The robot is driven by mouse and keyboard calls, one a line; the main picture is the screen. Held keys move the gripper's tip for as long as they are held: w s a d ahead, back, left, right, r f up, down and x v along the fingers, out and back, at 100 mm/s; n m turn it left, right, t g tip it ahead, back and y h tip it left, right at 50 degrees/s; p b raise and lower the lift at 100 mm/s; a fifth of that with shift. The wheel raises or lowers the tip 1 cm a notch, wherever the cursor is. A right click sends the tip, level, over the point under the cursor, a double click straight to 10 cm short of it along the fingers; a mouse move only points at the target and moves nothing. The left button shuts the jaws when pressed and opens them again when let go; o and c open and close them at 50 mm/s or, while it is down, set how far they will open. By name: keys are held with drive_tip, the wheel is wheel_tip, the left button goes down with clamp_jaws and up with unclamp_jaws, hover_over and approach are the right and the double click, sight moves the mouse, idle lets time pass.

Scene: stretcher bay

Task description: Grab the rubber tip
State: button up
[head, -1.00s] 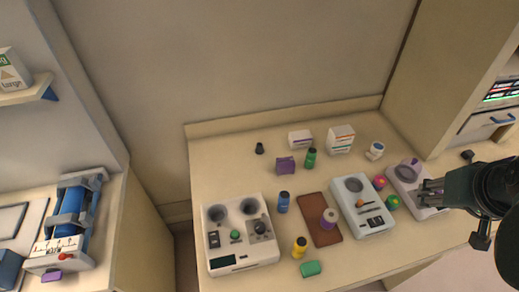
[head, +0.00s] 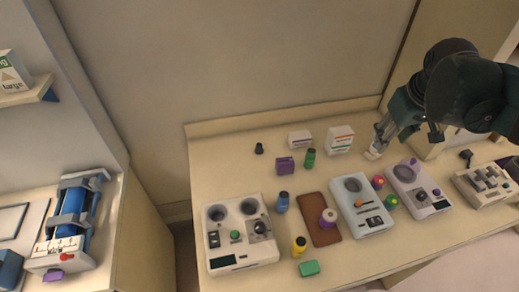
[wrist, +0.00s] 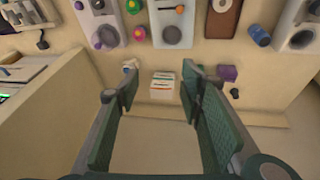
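A small black piece (head: 259,148), which looks like the rubber tip, stands alone near the back left of the table. It also shows in the wrist view (wrist: 234,93), just right of the right finger. My gripper (head: 381,134) is at the back right, over or beside a small white roll or cup (head: 375,153); I cannot tell if they touch. In the wrist view my gripper (wrist: 160,86) has its fingers wide apart with nothing held. The black piece is well left of my gripper in the head view.
White boxes (head: 340,139), a purple block (head: 285,165) and a green bottle (head: 310,158) stand between my gripper and the black piece. Grey devices (head: 240,248) and a brown mat (head: 310,205) fill the front. The back wall is close behind; the table's back left is clear.

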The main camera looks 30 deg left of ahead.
drive_tip(key=w+a+f+n+g, duration=0.1)
drive_tip(key=w+a+f+n, duration=0.15)
drive_tip(key=a, duration=0.35)
drive_tip(key=w+a+f+n, duration=0.1)
drive_tip(key=w+a, duration=0.3)
drive_tip(key=a, duration=0.2)
drive_tip(key=n+g+h+p, duration=0.2)
drive_tip(key=n+g, duration=0.1)
drive_tip(key=n, duration=0.5)
hover_over(259, 145)
drive_tip(key=f, duration=2.3)
drive_tip(key=shift+w+a+f, duration=0.15)
drive_tip(key=shift+a+f, duration=0.25)
drive_tip(key=shift+a+f+n+h, duration=0.25)
drive_tip(key=shift+a+f+h, duration=0.05)
drive_tip(key=shift+d+f, duration=0.2)
drive_tip(key=shift+f, duration=1.1)
